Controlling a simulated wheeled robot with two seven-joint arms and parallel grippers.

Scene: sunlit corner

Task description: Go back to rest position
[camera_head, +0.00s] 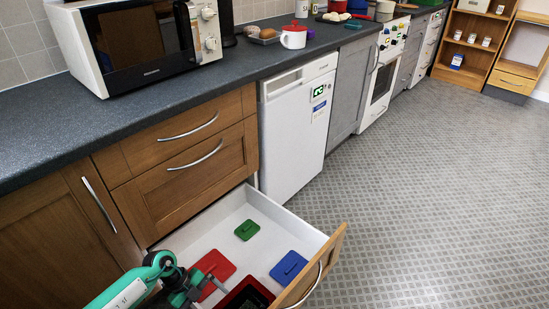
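An open white drawer (205,224) with a wooden front (318,268) juts out from the lower cabinets. A small green lid-like piece (246,230), a red one (216,264) and a blue one (288,265) lie on its floor. A dark box with a red rim (247,294) is partly cut off at the bottom edge. My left arm, teal and white, comes in at the lower left. Its dark gripper (193,285) is over the drawer's near left part, beside the red piece and partly covering it. Its fingers are too unclear to tell whether they are open. My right gripper is not in view.
A microwave (150,40) and a white-and-red mug (293,36) stand on the dark worktop (45,130). A white appliance (296,128) is beyond the drawer. Wooden shelves (475,45) stand at the far right. The patterned floor (430,190) right of the drawer is clear.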

